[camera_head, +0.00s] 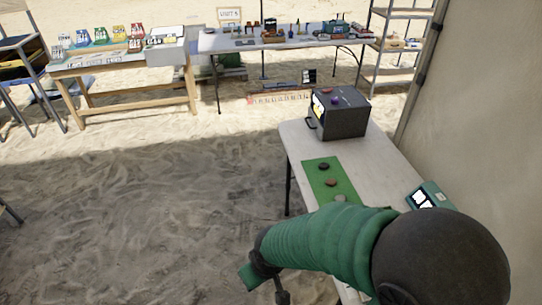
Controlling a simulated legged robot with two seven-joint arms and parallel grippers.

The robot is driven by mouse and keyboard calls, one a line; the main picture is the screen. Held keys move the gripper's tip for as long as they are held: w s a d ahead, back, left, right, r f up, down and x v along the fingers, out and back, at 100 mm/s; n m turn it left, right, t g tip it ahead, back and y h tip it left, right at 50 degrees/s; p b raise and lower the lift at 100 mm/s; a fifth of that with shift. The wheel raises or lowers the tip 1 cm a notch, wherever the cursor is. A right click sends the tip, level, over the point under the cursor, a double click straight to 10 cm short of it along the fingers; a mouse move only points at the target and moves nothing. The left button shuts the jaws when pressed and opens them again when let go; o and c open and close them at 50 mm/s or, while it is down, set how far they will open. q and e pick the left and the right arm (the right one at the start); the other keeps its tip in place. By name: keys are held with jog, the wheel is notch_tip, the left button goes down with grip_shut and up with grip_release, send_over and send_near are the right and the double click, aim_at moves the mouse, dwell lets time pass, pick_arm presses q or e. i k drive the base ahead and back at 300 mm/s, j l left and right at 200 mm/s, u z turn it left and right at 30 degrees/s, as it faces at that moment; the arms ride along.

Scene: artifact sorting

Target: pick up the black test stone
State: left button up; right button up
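A small dark, nearly black stone (323,166) lies at the far end of a green mat (318,178) on the table at right. A reddish-brown stone (331,182) lies nearer on the mat, and a grey stone (340,197) lies nearer still, partly hidden by my green-sleeved arm. This arm comes in from the lower right and reaches left across the table's near part. Its dark end (281,292) points down at the bottom edge, left of and nearer than the stones, apart from them. Its fingers are not clear. My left gripper is not in view.
A dark case (340,113) with a red and a purple item on top stands at the table's (384,158) far end. A teal device (430,197) sits at the right, by the tent wall. Other laden tables and shelves stand farther back. Sandy floor at left is open.

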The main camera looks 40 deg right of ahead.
aim_at(323, 166)
jog(key=i+j+z, duration=0.15)
jog(key=i, duration=0.4)
jog(key=i+j+z, duration=0.15)
jog(key=i, duration=0.35)
jog(key=i+l+z, duration=0.2)
jog(key=i+z, duration=0.2)
jog(key=i+l+z, duration=0.1)
jog(key=i+z, duration=0.2)
jog(key=z, duration=0.15)
jog(key=i+z, duration=0.4)
jog(key=i+j+z, duration=0.15)
jog(key=i+z, duration=0.15)
jog(key=z, duration=0.15)
jog(key=i+l+z, duration=0.15)
jog(key=i, duration=0.35)
